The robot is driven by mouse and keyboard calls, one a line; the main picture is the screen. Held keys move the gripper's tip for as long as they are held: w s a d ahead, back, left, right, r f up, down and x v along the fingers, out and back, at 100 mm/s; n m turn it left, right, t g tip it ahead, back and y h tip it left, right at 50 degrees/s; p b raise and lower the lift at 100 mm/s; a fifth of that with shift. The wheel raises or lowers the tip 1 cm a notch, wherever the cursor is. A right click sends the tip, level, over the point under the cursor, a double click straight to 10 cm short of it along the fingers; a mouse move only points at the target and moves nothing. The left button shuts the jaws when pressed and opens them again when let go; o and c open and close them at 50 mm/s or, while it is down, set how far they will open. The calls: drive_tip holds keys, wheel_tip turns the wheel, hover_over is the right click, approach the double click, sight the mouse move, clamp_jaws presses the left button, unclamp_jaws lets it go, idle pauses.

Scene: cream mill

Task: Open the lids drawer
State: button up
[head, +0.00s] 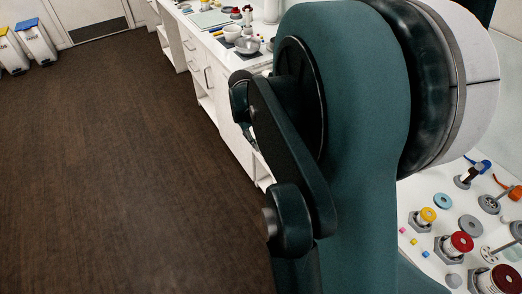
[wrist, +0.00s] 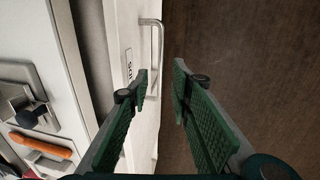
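In the wrist view, a white drawer front (wrist: 122,27) carries a silver bar handle (wrist: 160,45) and a label (wrist: 129,65). The label's lettering is turned sideways and partly covered by a finger, so I cannot tell whether it reads lids. My gripper (wrist: 161,82) is open and empty. Its two green fingertips lie on either side of the handle's lower end in the picture. I cannot tell how far they are from it in depth.
Counter tops bear a metal bowl (head: 248,45) and, at right, a red-topped spool (head: 461,242) among small parts. An orange-handled tool (wrist: 40,146) lies on the counter in the wrist view. The brown floor (head: 120,150) is clear; bins (head: 36,41) stand far left.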

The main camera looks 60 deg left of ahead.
sight(262, 153)
drive_tip(key=shift+w+f+b, duration=0.2)
drive_tip(key=shift+w+f, duration=0.05)
drive_tip(key=shift+f, duration=1)
drive_tip(key=shift+w+f+b, duration=0.15)
drive_tip(key=shift+w+f, duration=0.05)
drive_tip(key=shift+f, duration=1)
drive_tip(key=shift+w+f+b, duration=0.2)
drive_tip(key=shift+w+f, duration=0.05)
drive_tip(key=shift+f, duration=1)
drive_tip(key=shift+c, duration=0.5)
clamp_jaws()
